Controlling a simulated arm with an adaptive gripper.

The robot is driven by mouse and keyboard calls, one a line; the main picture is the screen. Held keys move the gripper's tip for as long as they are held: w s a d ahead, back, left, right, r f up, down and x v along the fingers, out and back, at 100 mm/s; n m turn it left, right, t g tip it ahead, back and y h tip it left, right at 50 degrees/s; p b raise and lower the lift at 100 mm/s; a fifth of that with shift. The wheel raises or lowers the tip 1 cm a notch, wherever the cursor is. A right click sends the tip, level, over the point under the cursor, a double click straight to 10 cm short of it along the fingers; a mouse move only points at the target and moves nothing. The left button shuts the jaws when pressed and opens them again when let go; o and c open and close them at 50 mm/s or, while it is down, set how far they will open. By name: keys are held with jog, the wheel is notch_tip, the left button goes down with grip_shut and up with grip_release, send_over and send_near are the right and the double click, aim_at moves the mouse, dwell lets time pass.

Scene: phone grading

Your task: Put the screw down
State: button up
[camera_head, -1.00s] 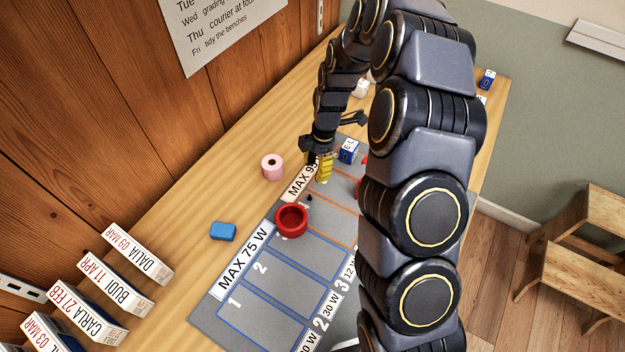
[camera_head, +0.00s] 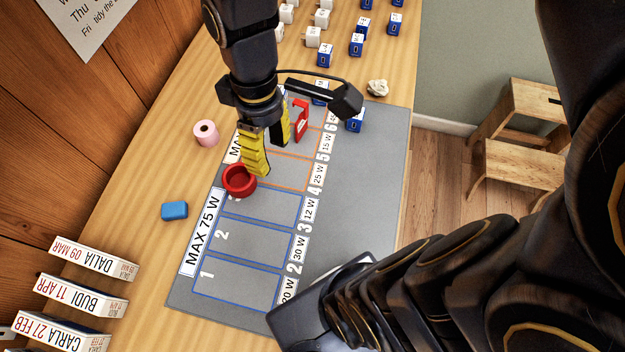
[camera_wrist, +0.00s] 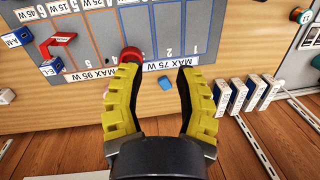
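I cannot make out a screw in any view. My gripper (camera_head: 274,154) has yellow ridged fingers and hangs above the grey mat (camera_head: 350,210), over its upper left part. In the wrist view my gripper (camera_wrist: 155,82) has its fingers wide apart with nothing visible between them. A round red dish (camera_head: 238,181) sits at the mat's left edge, just below the nearer finger in the head view. In the wrist view the red dish (camera_wrist: 130,56) shows beside the left fingertip. Whether finger and dish touch, I cannot tell. The dish's inside is partly hidden.
A red bracket-shaped piece (camera_head: 301,117) stands on the mat behind the fingers. A blue block (camera_head: 174,210) and a pink roll (camera_head: 206,133) lie on the wood left of the mat. Labelled boxes (camera_head: 93,258) line the lower left. The numbered blue-outlined slots are clear.

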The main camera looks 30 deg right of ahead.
jog(key=s+r+m, duration=0.1)
jog(key=s+m, duration=0.6)
jog(key=s, duration=0.2)
jog(key=shift+s+d+r+h, duration=0.3)
jog(key=shift+s+d+r, duration=0.05)
jog(key=shift+s+d, duration=0.1)
jog(key=o, duration=0.9)
jog(key=shift+w, duration=0.2)
jog(key=shift+o, duration=1.3)
jog(key=shift+w+a+m+g, duration=0.15)
jog(key=shift+w+m+g, duration=0.15)
jog(key=shift+w, duration=0.05)
jog(key=w+d+m+y, duration=0.2)
jog(key=w+m+y, duration=0.35)
jog(key=w, duration=0.55)
jog(key=w+d+f+m+t+y, duration=0.4)
jog(key=w+d+m, duration=0.45)
jog(key=d, duration=0.45)
jog(key=s+d+f+m+t+y, duration=0.15)
jog(key=d+f+m+t, duration=0.45)
jog(key=d, duration=1)
jog(key=s+d+f+m+t+h, duration=0.2)
jog(key=s+d+f+m, duration=0.5)
jog(key=s+d+f, duration=0.35)
jog(key=x, duration=0.7)
jog(key=s+f+x, duration=0.1)
jog(key=x, duration=0.3)
jog(key=shift+a, duration=0.4)
